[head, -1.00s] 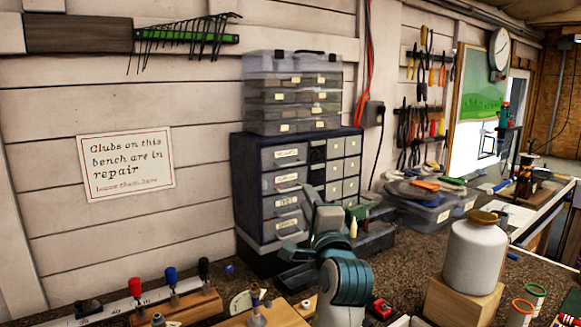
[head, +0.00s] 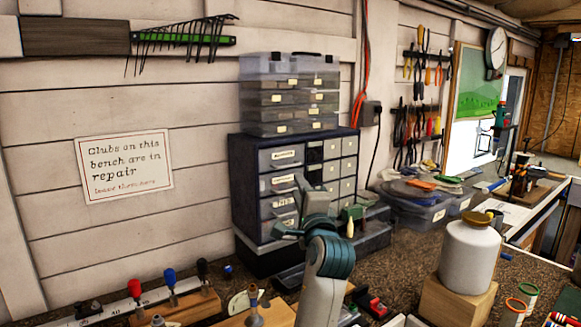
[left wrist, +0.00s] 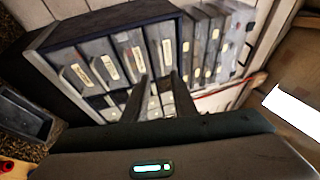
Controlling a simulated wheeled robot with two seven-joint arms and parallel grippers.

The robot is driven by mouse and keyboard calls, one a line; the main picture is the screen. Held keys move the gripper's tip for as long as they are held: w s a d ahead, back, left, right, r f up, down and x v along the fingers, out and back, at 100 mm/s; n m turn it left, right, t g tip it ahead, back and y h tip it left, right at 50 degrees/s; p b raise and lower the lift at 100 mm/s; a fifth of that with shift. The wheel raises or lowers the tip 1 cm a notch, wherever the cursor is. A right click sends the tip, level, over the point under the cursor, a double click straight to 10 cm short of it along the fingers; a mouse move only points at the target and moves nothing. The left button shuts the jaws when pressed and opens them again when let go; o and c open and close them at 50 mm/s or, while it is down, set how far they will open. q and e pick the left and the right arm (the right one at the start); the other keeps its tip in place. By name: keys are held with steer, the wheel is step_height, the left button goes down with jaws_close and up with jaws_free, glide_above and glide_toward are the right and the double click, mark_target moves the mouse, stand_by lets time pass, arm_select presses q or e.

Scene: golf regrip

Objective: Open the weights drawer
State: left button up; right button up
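A dark blue cabinet (head: 240,185) with grey labelled drawers stands against the wall. Its left column holds larger drawers (head: 281,157) with white labels; I cannot read which one is the weights drawer. All its drawers look shut. My left gripper (left wrist: 162,92) is in front of the cabinet's lower part, and my arm hides some drawer fronts in the head view. In the left wrist view its two dark fingers are apart, with drawer fronts (left wrist: 108,65) beyond them and nothing seen held. Whether the fingertips touch a drawer is unclear. My right gripper is not in view.
Clear organiser boxes (head: 288,95) are stacked on the cabinet. A white jar (head: 468,258) stands on a wooden block (head: 455,300) to the right. Grey bins (head: 375,232) sit beside the cabinet, and a wooden club rack (head: 185,308) is at the front left.

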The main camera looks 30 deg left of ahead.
mark_target(289, 166)
arm_select(q)
steer(key=p+x, duration=0.2)
steer(key=x, duration=0.8)
steer(key=shift+p, duration=0.35)
steer(key=shift+w+a, duration=0.4)
steer(key=shift+w, duration=0.05)
steer(key=shift+r, duration=0.1)
jaws_close()
stand_by(0.4)
